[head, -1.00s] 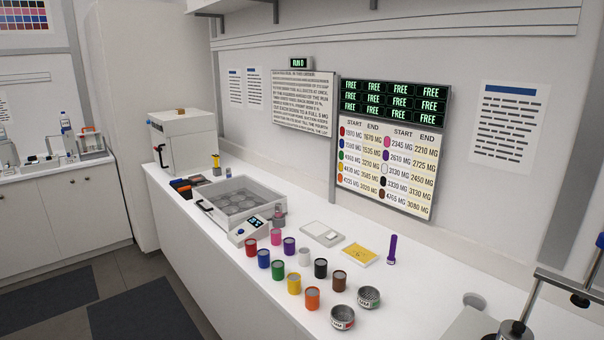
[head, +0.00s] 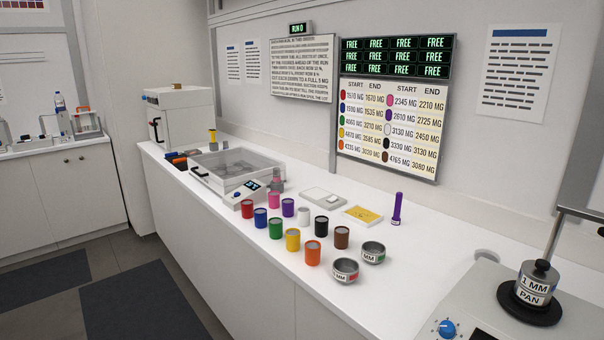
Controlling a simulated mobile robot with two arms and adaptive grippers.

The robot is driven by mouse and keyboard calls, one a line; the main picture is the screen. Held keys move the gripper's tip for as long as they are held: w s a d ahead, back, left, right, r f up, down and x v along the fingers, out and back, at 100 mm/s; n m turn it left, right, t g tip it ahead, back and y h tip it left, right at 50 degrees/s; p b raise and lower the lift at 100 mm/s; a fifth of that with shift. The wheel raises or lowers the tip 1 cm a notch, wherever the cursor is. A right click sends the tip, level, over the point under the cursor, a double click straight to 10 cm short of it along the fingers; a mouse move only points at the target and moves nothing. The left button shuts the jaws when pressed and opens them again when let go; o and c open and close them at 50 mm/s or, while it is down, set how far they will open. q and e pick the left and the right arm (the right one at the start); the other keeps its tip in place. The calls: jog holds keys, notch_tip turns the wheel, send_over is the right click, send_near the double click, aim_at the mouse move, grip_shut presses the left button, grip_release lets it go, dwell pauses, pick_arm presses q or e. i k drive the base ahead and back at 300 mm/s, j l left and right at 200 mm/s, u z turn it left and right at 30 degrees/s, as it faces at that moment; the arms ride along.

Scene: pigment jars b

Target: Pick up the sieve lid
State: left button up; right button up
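A metal sieve stack (head: 531,290) with labels reading "1 MM" and "PAN" stands on a round black base at the right. A dark knobbed piece (head: 541,267) sits on top of it; I cannot tell for sure whether this is the sieve lid or part of a clamp. Two open metal sieves, one with a red mark (head: 345,271) and one with a green mark (head: 373,253), stand on the counter to the left of the stack. Neither of my grippers is in view.
The stack's machine (head: 490,300) has a blue dial and an upright rod. Several coloured jars (head: 312,253) stand in rows on the white counter (head: 420,262). A purple tube (head: 397,208) stands behind them. A clear-lidded box (head: 235,168) is farther left.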

aim_at(540, 269)
jog(key=z, duration=1.3)
